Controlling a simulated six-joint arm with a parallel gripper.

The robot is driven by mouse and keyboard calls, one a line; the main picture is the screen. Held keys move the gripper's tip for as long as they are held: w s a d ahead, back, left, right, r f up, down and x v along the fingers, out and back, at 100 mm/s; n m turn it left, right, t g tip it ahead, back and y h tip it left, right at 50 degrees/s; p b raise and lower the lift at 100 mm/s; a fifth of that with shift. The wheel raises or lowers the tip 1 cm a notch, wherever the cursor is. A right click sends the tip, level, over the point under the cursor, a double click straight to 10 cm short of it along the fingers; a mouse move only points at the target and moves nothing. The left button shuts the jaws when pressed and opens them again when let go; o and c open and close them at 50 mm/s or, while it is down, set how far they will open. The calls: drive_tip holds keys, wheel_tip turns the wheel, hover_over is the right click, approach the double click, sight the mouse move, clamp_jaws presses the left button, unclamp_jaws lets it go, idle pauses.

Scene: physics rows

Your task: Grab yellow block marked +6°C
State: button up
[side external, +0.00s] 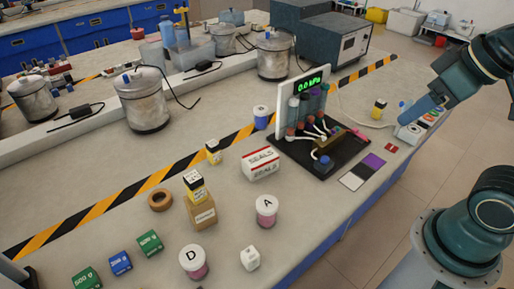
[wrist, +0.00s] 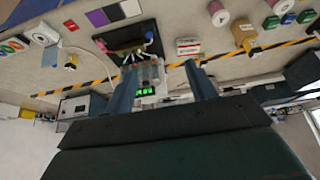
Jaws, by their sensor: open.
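A rack with tubes and a green display (side external: 310,85) stands on a black base. A SEALS box (side external: 261,163), jars A (side external: 266,210) and D (side external: 193,262), a tape roll (side external: 160,199), and green and blue blocks stand nearby. Metal pots (side external: 145,100) line the back.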

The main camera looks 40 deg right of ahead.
drive_tip(key=shift+w, duration=0.1)
drive_tip(key=w+d+r+n+g, duration=0.1)
drive_tip(key=w+d+r+n, duration=0.1)
drive_tip(key=w+d, duration=0.3)
drive_tip(key=w+d+r+n+g, duration=0.1)
drive_tip(key=w+d+r+n, duration=0.15)
drive_tip(key=w, duration=0.35)
drive_tip(key=n+g, duration=0.4)
drive_tip(key=n, duration=0.9)
hover_over(382, 101)
wheel_tip(382, 101, down, 21)
drive_tip(key=shift+f, duration=0.1)
drive_tip(key=shift+a+f, duration=0.1)
drive_tip(key=shift+f, duration=4.2)
